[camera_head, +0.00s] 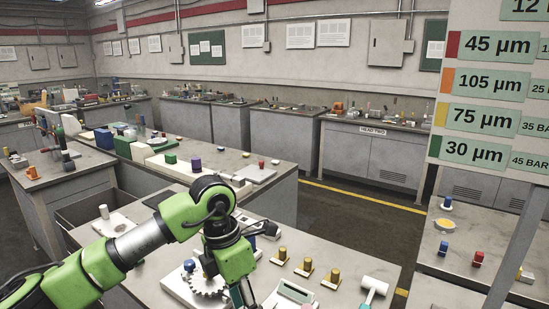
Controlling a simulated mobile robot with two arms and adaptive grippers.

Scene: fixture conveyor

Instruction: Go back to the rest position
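My green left arm reaches in from the left over the near workbench (352,252). Its wrist bends down, and the dark end of my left gripper (245,296) shows near the bottom edge. It is over or beside a white plate with a toothed metal gear (207,284). The arm hides part of this plate. The fingertips are small and partly cut off, so I cannot tell whether they are open or shut or hold anything. My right gripper is not in view.
Several brass knobs (332,278), a white-headed mallet (374,286) and a grey-green device (295,292) are on the near bench. A signboard (490,100) stands at the right, above a side bench (476,232). The aisle floor (345,206) beyond the near bench is clear.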

